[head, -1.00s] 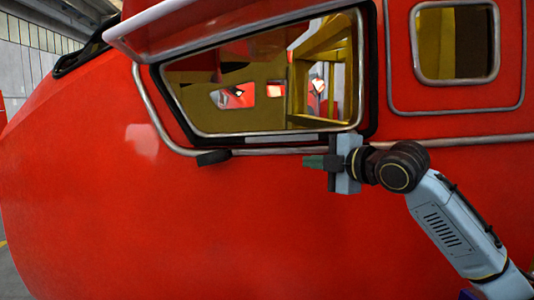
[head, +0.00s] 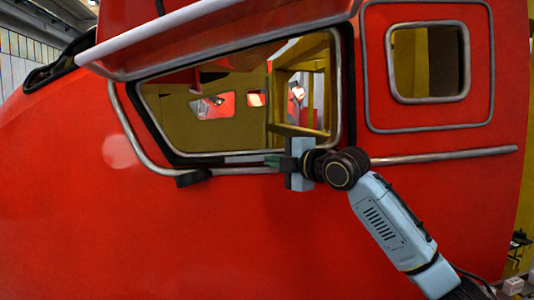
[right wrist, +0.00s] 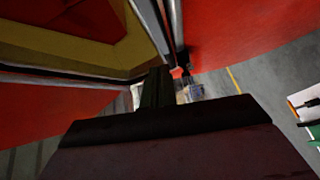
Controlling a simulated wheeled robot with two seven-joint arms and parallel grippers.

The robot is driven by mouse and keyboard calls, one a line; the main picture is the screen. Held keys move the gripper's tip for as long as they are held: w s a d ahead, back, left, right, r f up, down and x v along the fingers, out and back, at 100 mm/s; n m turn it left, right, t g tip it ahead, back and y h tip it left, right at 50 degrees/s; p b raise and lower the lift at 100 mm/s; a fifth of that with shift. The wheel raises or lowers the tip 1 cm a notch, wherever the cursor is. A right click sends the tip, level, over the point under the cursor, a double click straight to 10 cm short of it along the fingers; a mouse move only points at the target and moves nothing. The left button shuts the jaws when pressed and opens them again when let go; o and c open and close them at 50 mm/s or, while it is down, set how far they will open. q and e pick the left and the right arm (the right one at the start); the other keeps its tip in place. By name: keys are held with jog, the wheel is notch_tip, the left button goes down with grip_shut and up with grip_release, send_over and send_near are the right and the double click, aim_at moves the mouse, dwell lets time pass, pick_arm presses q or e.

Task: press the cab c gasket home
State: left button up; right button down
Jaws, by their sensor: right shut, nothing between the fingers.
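The large side window of the red cab (head: 130,225) has a dark gasket (head: 348,90) around its glass in the head view. Along the lower edge, a paler grey stretch (head: 243,159) breaks the dark line. I cannot tell whether the gasket stands proud there. My right gripper (head: 273,160) points left at the window's lower edge, near the right end of that stretch. Its green fingers are shut and empty. They also show in the right wrist view (right wrist: 156,88), in front of the window frame. Whether they touch the gasket cannot be told. My left gripper is out of view.
A silver rail (head: 450,155) runs below the window and bends up at its left. A small black block (head: 194,178) sits below the rail. A red and grey visor (head: 220,30) overhangs the window. A smaller window (head: 428,62) is at the right.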

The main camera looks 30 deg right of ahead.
aim_at(257, 158)
jog(key=w, duration=0.1)
jog(key=w+p, duration=0.1)
jog(key=w, duration=0.1)
jog(key=w+d+p, duration=0.1)
jog(key=w, duration=0.1)
jog(key=shift+w+f, duration=0.25)
jog(key=shift+w+d+f, duration=0.1)
jog(key=shift+w, duration=0.2)
jog(key=shift+d, duration=0.1)
